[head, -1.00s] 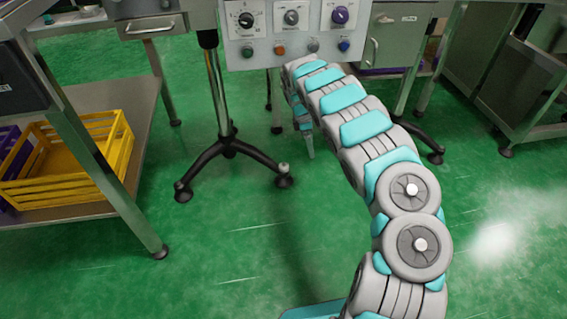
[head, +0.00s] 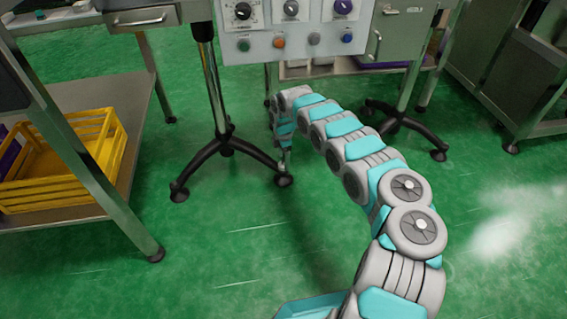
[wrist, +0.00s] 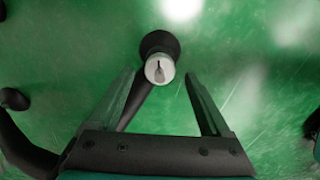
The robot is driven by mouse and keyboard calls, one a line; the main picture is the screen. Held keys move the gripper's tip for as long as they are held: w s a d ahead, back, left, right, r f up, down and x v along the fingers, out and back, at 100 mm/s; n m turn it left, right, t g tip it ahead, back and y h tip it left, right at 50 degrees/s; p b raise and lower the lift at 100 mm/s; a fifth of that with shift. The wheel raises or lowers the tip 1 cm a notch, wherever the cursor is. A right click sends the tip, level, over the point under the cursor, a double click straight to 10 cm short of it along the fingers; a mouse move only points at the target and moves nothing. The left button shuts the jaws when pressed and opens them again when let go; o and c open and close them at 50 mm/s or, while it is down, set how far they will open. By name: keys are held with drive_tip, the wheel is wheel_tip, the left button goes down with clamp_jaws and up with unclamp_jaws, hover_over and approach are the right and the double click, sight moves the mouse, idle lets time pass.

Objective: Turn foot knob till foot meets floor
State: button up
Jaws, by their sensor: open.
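The foot knob (wrist: 158,70) is a small pale metal cylinder with a dark mark on its top. In the wrist view it stands at the end of a black stand leg, beside the round black foot (wrist: 158,42). My gripper (wrist: 160,76) is open, with its two fingers on either side of the knob and gaps to both. In the head view my gripper (head: 286,158) points down over the stand's front right foot (head: 284,181) and hides the knob. Whether this foot touches the floor cannot be told.
The stand's post (head: 213,90) rises to a control panel (head: 290,40) above my gripper. Another foot (head: 180,191) is at the left. A metal rack (head: 105,185) with a yellow crate (head: 65,160) stands further left. Green floor (head: 230,245) in front is clear.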

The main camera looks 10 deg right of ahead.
drive_tip(key=shift+f, duration=1.1)
clamp_jaws()
